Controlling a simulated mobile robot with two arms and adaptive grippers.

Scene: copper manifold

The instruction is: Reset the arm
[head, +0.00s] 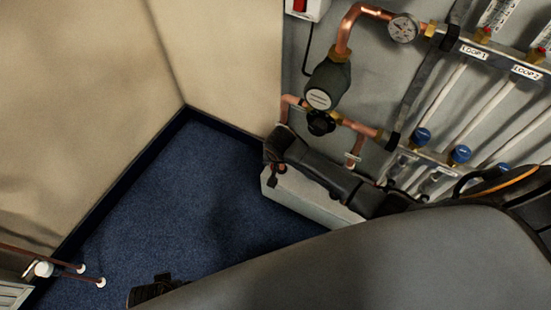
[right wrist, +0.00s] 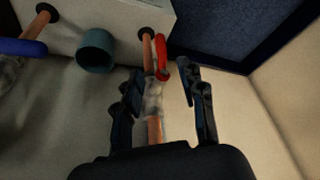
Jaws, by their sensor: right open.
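My right gripper (right wrist: 163,80) is open in the right wrist view. Its two black fingers stand on either side of a vertical copper pipe (right wrist: 154,130) with a pale valve body and a red lever (right wrist: 162,57). The pipe seems to lie between or just behind the fingers; I cannot tell whether they touch it. In the head view the right gripper (head: 277,170) is low by the wall, beside the copper pipework. A dark part at the bottom edge of the head view may belong to my left gripper (head: 155,290); its fingers cannot be made out.
The manifold (head: 430,157) with blue knobs and white pipes fills the right side. A pump (head: 327,80) and a pressure gauge (head: 403,28) are on the wall above my gripper. A pale box (head: 312,200) stands below. Blue carpet (head: 190,190) is clear to the left.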

